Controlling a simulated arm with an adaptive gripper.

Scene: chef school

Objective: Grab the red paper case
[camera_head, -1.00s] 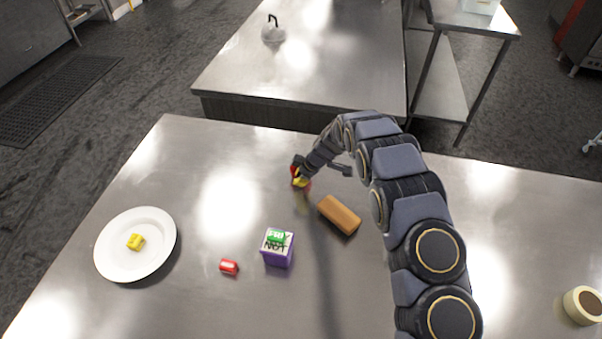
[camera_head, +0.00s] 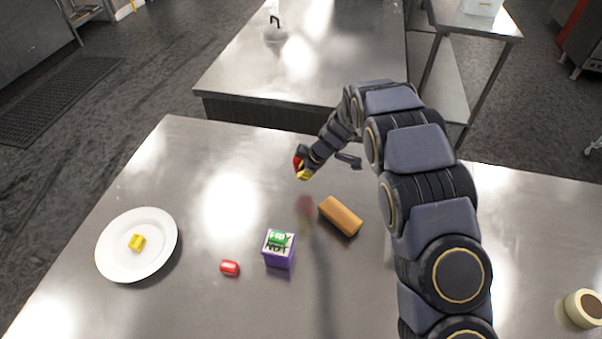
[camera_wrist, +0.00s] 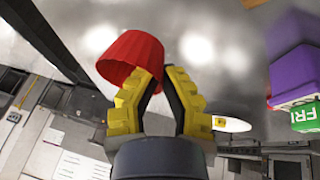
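The red paper case (camera_wrist: 128,52) is a fluted cup at the tips of my gripper (camera_wrist: 163,78) in the wrist view. Its rim is pinched between the yellow finger pads, with one finger apparently inside the cup. In the head view the red paper case (camera_head: 299,156) shows small and partly hidden at the end of my gripper (camera_head: 304,171). It is above the table, with a blurred reddish reflection on the steel below it.
The steel table (camera_head: 200,170) holds a brown block (camera_head: 341,216), a purple box (camera_head: 278,258) with a green item (camera_head: 280,238) on top, a small red object (camera_head: 229,268), a white plate (camera_head: 115,258) with a yellow piece (camera_head: 137,242), and a tape roll (camera_head: 583,308).

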